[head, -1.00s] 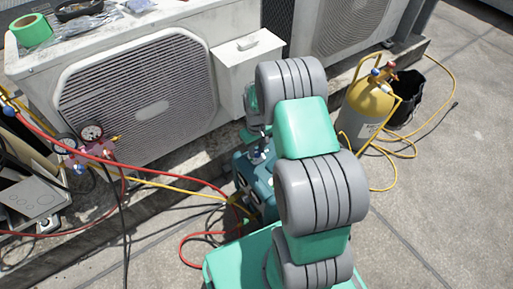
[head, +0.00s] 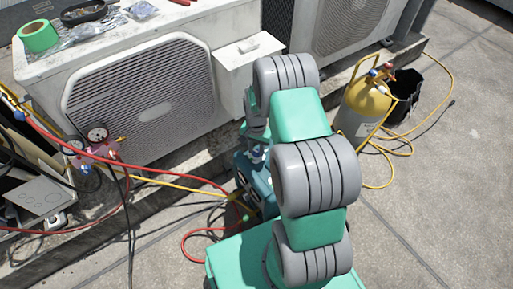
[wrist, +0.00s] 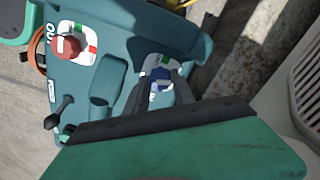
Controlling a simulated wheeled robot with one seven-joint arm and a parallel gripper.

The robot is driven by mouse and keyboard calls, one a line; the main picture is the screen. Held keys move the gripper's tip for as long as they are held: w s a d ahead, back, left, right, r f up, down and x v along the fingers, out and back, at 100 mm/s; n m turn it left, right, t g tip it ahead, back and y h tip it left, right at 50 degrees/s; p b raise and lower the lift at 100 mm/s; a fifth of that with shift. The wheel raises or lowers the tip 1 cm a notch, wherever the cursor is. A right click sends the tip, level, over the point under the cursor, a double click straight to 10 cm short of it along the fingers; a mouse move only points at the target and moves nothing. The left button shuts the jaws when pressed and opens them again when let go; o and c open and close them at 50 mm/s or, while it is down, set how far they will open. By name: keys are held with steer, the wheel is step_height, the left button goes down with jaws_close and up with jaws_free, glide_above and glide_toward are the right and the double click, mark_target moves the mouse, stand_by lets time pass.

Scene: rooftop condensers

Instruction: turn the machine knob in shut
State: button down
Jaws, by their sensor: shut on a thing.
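The teal machine (head: 258,190) stands on the roof floor, partly hidden behind my arm in the head view. In the wrist view, the machine's top (wrist: 110,65) shows a blue knob (wrist: 159,79) on a white dial at the right and a red knob (wrist: 68,47) on another dial at the upper left, beside lettering that seems to read OUT. My gripper (wrist: 160,86) is shut on the blue knob, one dark finger on each side of it. Lettering by the blue knob is too small to read. In the head view my arm hides the gripper's fingers.
Condensers (head: 145,95) stand behind the machine. A gauge set (head: 97,148) with red and yellow hoses is at left. A yellow cylinder (head: 364,105) and black bucket (head: 405,97) stand at right. Hoses lie around the machine. A black lever (wrist: 60,113) rises near the red knob.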

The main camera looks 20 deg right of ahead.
mark_target(256, 151)
steer(key=shift+a+m+p, duration=0.1)
steer(key=shift+m+p, duration=0.2)
steer(key=shift+m, duration=1.4)
steer(key=c, duration=1.1)
jaws_free()
steer(key=shift+o, duration=0.2)
step_height(256, 151, up, 8)
steer(key=p, duration=0.2)
steer(key=shift+f+p, duration=0.1)
steer(key=shift+p, duration=0.2)
